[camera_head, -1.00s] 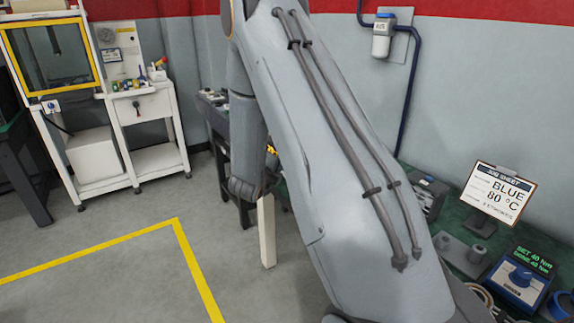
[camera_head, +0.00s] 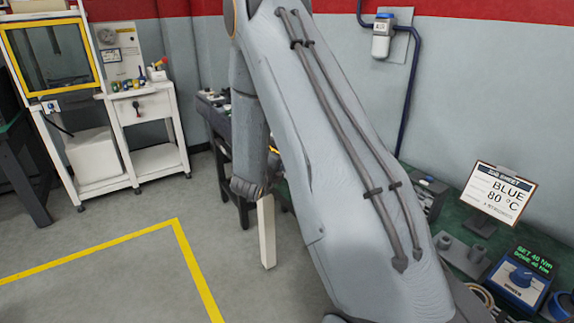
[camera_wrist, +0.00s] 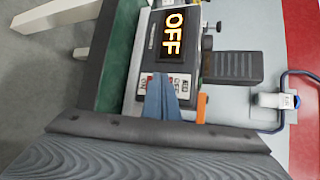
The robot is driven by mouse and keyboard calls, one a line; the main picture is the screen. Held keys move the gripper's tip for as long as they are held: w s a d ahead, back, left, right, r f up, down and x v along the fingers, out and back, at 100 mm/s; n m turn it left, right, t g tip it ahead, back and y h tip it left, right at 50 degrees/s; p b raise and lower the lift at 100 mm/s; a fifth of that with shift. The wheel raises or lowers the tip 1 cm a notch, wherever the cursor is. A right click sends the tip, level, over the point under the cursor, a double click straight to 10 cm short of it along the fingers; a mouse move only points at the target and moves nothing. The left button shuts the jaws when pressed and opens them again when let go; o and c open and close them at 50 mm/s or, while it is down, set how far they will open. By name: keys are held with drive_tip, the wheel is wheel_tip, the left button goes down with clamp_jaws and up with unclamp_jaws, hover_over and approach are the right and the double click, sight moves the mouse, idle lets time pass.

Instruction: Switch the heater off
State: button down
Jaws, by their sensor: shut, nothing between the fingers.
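The heater (camera_wrist: 150,60) is a dark box on the green bench in the wrist view, turned sideways. Its display (camera_wrist: 172,35) reads OFF in yellow letters. I cannot tell whether the tips touch a button. In the head view my arm hides the gripper and most of the heater's area.
A black ribbed block (camera_wrist: 232,67) and an orange part (camera_wrist: 201,108) sit close to the heater. In the head view, a job sheet (camera_head: 497,192) reading BLUE 80 °C and a blue torque unit (camera_head: 520,278) stand on the bench. A wall pipe with a canister (camera_head: 383,37) is behind.

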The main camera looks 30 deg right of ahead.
drive_tip(key=shift+a, duration=0.15)
drive_tip(key=shift+a+f, duration=0.1)
drive_tip(key=shift+a, duration=0.45)
drive_tip(key=shift+s+a+f+b, duration=0.1)
drive_tip(key=shift+a+f+b, duration=0.1)
drive_tip(key=shift+a, duration=1.1)
drive_tip(key=shift+a+f+b, duration=0.1)
drive_tip(key=shift+a+b, duration=0.1)
drive_tip(key=shift+a, duration=1.05)
